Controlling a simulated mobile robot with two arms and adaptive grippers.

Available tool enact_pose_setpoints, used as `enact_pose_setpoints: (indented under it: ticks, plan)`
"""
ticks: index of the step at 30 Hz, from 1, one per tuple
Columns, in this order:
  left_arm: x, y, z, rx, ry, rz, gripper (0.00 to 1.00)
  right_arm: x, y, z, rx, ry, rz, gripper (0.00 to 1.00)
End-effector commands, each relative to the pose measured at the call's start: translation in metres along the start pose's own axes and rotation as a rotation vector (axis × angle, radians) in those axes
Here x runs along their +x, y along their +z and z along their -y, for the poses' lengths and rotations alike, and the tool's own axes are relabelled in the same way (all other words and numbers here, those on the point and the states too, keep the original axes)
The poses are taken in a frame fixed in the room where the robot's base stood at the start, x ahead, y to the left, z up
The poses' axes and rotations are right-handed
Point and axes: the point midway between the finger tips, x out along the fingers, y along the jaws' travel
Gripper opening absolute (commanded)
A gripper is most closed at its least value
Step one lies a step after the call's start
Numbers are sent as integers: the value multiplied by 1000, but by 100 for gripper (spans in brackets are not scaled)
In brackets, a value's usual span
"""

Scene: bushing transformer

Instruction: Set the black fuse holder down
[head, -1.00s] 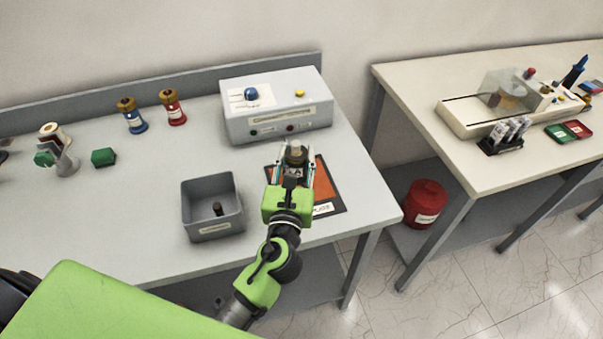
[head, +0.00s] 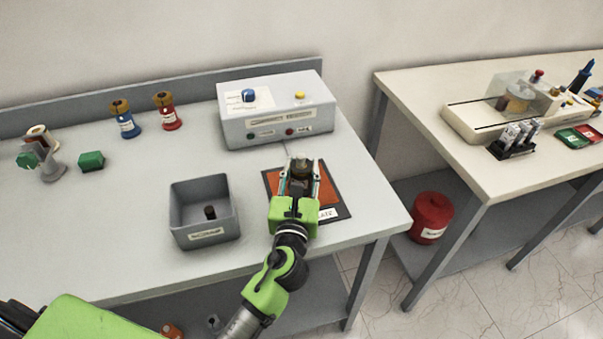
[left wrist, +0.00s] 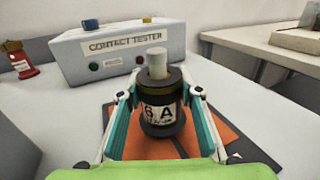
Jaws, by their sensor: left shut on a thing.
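The black fuse holder (left wrist: 161,110) has a label reading "6 A", a dark brass-like collar and a pale pin on top. It is upright between the fingers of my left gripper (head: 301,170), which is shut on it. In the head view the holder (head: 301,165) is over the orange plate with a dark border (head: 328,190), in front of the contact tester. The plate also shows in the left wrist view (left wrist: 218,137) beneath the holder. I cannot tell whether the holder's base touches the plate. My right gripper is not in view.
The contact tester (head: 278,112) stands behind the plate. A grey bin (head: 205,228) with a small dark piece inside is to the left. Blue (head: 128,124) and red (head: 168,118) holders and a green block (head: 91,161) stand further left. A second table (head: 425,90) is at right.

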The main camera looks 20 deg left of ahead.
Motion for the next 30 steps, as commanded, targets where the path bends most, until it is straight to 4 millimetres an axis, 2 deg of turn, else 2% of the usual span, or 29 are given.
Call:
enact_pose_setpoints:
  ticks: [8, 9, 10, 23, 26, 30]
  plan:
    - [0, -2, 0, 1, -1, 2, 5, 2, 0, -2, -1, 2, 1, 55]
    - [0, -2, 0, 0, 0, 0, 41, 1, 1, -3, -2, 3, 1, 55]
    - [0, -2, 0, 0, 0, 0, 49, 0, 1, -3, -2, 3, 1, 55]
    - [-1, 3, 0, -1, 0, 0, 50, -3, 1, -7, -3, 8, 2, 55]
    - [-14, -1, 0, 0, -1, -2, 50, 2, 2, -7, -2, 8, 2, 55]
    - [-42, -3, 0, 0, -1, -3, 50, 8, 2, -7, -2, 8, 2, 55]
